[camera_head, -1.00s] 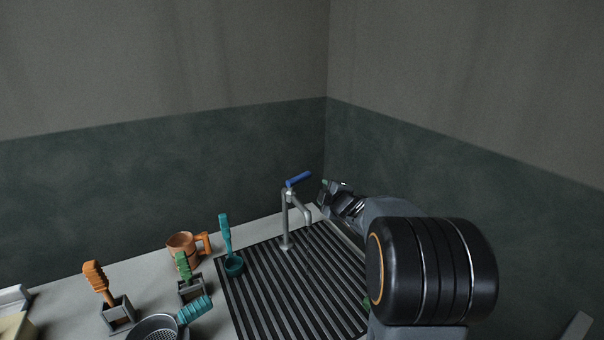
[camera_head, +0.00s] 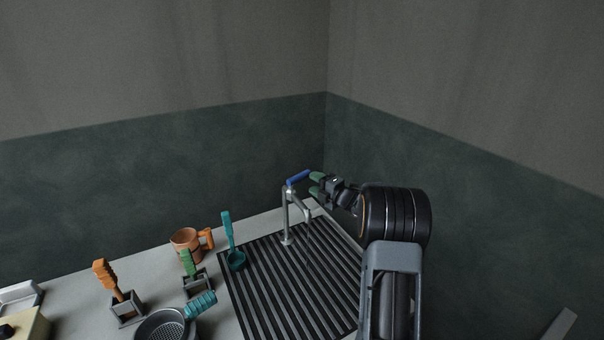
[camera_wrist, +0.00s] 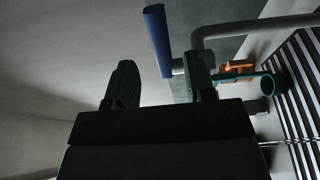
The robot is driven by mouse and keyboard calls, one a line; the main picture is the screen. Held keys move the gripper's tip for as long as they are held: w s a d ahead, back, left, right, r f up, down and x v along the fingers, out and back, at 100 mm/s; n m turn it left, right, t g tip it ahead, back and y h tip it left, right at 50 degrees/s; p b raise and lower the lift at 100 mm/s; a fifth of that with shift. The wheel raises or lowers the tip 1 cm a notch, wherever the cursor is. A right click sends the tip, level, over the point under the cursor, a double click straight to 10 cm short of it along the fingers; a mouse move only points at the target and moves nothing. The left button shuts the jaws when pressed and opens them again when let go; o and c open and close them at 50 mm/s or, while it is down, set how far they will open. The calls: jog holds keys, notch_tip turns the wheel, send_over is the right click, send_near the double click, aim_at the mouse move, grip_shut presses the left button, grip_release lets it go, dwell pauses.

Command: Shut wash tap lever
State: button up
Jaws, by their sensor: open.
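The wash tap (camera_head: 286,218) is a grey metal post with a bent spout, standing on the ribbed drain board. Its blue lever (camera_head: 298,178) sits on top and points to the right and slightly up. My gripper (camera_head: 315,184) is open beside the lever's right end, with green-tipped fingers. In the wrist view the blue lever (camera_wrist: 158,40) stands ahead of the gap between the two fingers (camera_wrist: 160,85), nearer the right one. The grey spout (camera_wrist: 250,26) passes beyond the right finger. I cannot tell whether a finger touches the lever.
The ribbed drain board (camera_head: 265,290) fills the counter's right end. Walls meet behind the tap.

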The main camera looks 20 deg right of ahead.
aim_at(304, 177)
jog(key=p+x, duration=0.2)
jog(key=x, duration=0.4)
jog(key=shift+w+a, duration=0.15)
jog(key=shift+w, duration=0.2)
jog(key=shift+c, duration=0.3)
grip_shut()
